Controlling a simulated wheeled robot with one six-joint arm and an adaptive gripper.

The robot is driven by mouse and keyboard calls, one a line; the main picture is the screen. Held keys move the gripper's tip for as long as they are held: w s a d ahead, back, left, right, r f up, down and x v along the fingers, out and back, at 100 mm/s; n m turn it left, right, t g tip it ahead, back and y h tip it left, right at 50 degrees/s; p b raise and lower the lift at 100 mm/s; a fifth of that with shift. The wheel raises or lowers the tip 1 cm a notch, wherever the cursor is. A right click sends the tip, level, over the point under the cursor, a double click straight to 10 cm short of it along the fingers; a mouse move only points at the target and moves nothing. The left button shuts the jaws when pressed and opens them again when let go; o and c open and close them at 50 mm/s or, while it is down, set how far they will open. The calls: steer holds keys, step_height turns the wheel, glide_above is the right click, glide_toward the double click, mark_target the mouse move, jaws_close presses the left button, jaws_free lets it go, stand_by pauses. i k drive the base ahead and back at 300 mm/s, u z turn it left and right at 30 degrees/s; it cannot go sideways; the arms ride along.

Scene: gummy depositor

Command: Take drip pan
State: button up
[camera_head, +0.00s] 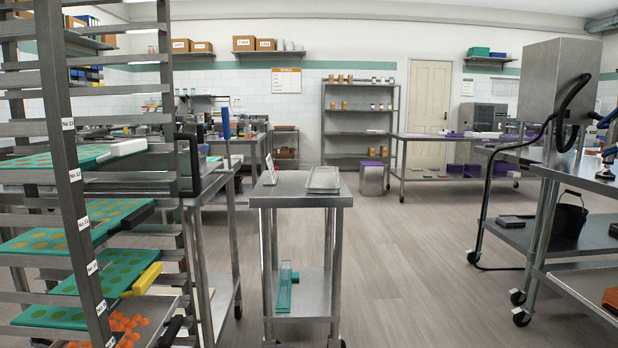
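A shallow, rectangular metal pan (323,179), which looks like the drip pan, lies on the top of a small steel table (281,191) in the middle of the view. It sits near the right half of the tabletop with clear steel to its left. I cannot tell whether it is a single pan or a stack. My gripper is not in view.
A small sign (270,168) stands on the same tabletop. A green clear-sided item (285,287) is on its lower shelf. A tall tray rack (75,200) stands close on the left. A steel depositor stand (543,200) is at right. The floor (420,270) between is free.

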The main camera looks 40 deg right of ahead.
mark_target(322, 180)
steer(key=z, duration=1.4)
steer(key=i, duration=2.4)
steer(key=z, duration=0.05)
